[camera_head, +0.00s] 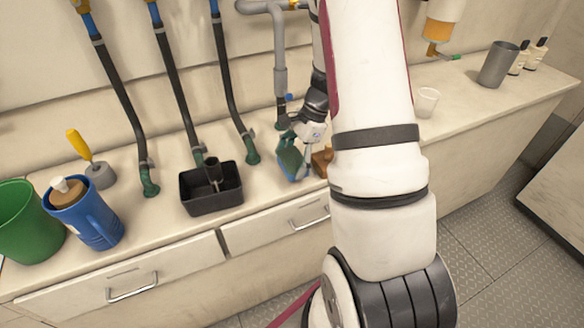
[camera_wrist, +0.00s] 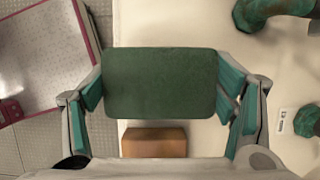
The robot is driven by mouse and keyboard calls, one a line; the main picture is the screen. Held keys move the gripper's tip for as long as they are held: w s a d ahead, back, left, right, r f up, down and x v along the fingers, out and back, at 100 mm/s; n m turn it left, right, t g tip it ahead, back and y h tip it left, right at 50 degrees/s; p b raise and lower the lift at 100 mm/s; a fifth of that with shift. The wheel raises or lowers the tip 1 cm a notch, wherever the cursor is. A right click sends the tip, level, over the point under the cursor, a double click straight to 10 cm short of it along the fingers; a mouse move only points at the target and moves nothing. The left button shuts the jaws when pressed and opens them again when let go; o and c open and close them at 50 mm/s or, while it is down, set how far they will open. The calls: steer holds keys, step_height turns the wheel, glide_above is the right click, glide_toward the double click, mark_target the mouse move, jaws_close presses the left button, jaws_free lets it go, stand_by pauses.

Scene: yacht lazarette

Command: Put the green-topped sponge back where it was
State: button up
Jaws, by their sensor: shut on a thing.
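The green-topped sponge (camera_wrist: 160,83) is a dark green rounded rectangle in the wrist view. My gripper (camera_wrist: 165,92) is shut on it, with its teal finger pads at the sponge's left and right ends. In the head view the sponge (camera_head: 290,160) shows beside my arm, at the front part of the counter, with my gripper (camera_head: 303,148) around it. Whether the sponge touches the counter I cannot tell. A brown block (camera_wrist: 154,142) is just below the sponge in the wrist view; in the head view it is partly hidden behind my arm.
A black tub (camera_head: 213,208) holding a dark tool stands left of my gripper on the counter (camera_head: 165,212). Hoses with green ends stand behind. A blue pitcher (camera_head: 98,232) and green bucket (camera_head: 28,225) are far left. A white cup (camera_head: 427,102) and grey tumbler (camera_head: 497,65) are right.

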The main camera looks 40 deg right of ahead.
mark_target(292, 168)
steer(key=shift+w+d, duration=0.15)
steer(key=shift+f, duration=1.75)
steer(key=shift+f+b, duration=0.15)
steer(key=shift+b, duration=0.2)
steer(key=o, duration=1.2)
